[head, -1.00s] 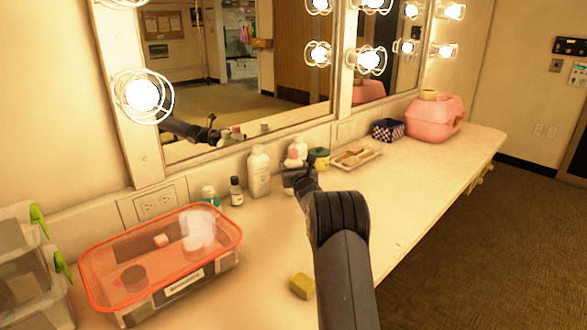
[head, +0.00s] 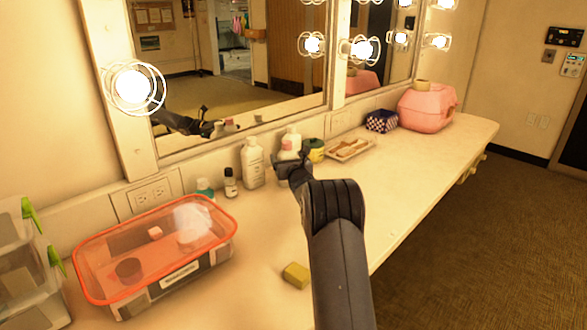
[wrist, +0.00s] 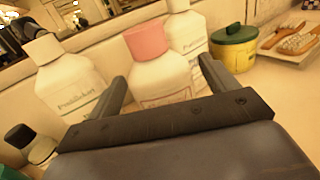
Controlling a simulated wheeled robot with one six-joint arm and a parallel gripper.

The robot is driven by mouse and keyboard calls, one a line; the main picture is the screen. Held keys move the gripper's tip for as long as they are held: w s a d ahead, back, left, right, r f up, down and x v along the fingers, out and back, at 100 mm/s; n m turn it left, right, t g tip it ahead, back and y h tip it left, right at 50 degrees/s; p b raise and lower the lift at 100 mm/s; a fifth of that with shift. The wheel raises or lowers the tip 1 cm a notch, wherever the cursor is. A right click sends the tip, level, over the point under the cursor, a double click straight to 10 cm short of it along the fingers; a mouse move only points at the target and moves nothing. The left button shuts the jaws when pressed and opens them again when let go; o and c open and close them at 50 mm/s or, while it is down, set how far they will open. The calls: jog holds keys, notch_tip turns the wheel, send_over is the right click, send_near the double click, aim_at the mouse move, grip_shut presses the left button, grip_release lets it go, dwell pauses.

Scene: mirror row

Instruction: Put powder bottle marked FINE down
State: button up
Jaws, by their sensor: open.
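A white powder bottle with a pink cap (wrist: 160,65) stands upright between my two fingers in the wrist view. It also shows in the head view (head: 290,142), partly behind my gripper (head: 294,168). My gripper (wrist: 163,72) is open, with one finger on each side of this bottle; I cannot tell whether they touch it. Two similar white-capped bottles stand near it, one at left (wrist: 68,80) and one behind at right (wrist: 187,38). The small print on the labels is too blurred to tell which one says FINE.
A brush tray (head: 350,150) lies to the right. An orange-rimmed bin (head: 160,280) and yellow sponge (head: 296,275) are nearer. The counter's right front is clear.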

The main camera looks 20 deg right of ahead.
jog(key=s+a, duration=0.1)
jog(key=s, duration=1)
jog(key=shift+s+a+b, duration=0.15)
jog(key=shift+a+b, duration=0.25)
jog(key=shift+b, duration=0.05)
jog(key=w, duration=0.3)
jog(key=w+d, duration=0.1)
jog(key=w, duration=0.3)
jog(key=w+p, duration=0.1)
jog(key=w, duration=0.3)
jog(key=shift+d, duration=0.4)
jog(key=shift+w, duration=0.45)
jog(key=shift+f, duration=0.2)
jog(key=shift+r, duration=0.15)
jog(key=shift+s, duration=0.1)
